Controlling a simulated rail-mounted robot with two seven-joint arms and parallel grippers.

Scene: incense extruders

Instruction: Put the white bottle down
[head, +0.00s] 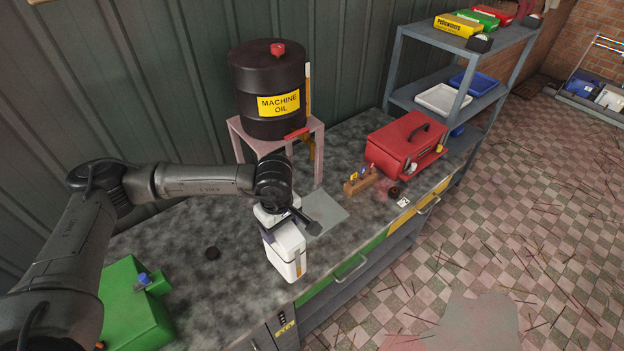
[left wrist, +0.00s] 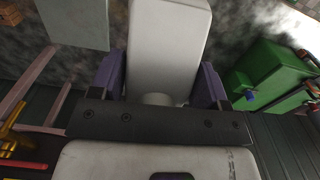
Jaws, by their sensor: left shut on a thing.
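The white bottle (head: 287,252) hangs below my left wrist near the front edge of the workbench, with a small yellow mark on its side. My left gripper (head: 281,222) is shut on it from above. In the left wrist view the bottle (left wrist: 168,40) sits between the two purple fingers of the gripper (left wrist: 158,84), its narrow neck close to the palm. I cannot tell whether its base touches the bench. My right gripper is not in view.
A flat grey plate (head: 326,217) lies just right of the bottle. A black barrel (head: 268,88) on a pink stand (head: 317,150), a red toolbox (head: 405,143) and a small wooden holder (head: 361,181) stand beyond. A green container (head: 130,310) is at lower left. The bench (head: 225,285) left of the bottle is mostly clear.

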